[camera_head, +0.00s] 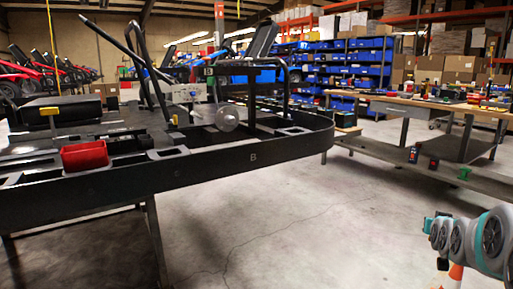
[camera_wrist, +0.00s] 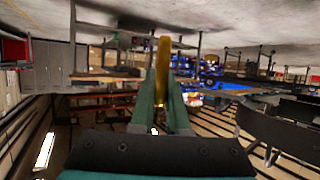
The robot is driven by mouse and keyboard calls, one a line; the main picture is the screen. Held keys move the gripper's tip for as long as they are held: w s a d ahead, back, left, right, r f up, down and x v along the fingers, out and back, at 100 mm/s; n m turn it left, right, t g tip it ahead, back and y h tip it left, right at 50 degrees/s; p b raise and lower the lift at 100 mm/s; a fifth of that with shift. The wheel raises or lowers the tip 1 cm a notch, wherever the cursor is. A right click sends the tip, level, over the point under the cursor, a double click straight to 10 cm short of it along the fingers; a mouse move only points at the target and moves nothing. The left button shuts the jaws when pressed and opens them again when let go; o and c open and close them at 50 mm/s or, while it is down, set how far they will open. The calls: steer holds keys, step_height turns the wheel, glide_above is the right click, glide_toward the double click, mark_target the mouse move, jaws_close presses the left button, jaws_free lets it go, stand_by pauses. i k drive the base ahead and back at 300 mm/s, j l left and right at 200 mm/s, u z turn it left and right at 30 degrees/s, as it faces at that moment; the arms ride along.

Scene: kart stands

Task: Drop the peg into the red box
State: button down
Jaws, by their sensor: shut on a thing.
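The red box (camera_head: 84,156) is a small open bin on the near left part of the black kart stand (camera_head: 253,158) in the head view. In the wrist view, my gripper (camera_wrist: 162,82) has its two green fingers closed on a yellow peg (camera_wrist: 163,55), which sticks out past the fingertips. In the head view, only part of my arm shows at the lower right, well apart from the stand and the red box. The gripper and held peg cannot be made out there.
A workbench (camera_head: 428,104) with tools stands at the right. Shelves with blue bins (camera_head: 345,62) stand behind. A yellow-topped piece (camera_head: 50,112) and upright bars rise from the kart stand. The concrete floor (camera_head: 300,225) between stand and arm is clear.

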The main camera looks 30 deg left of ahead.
mark_target(95, 162)
steer(key=u, duration=1.95)
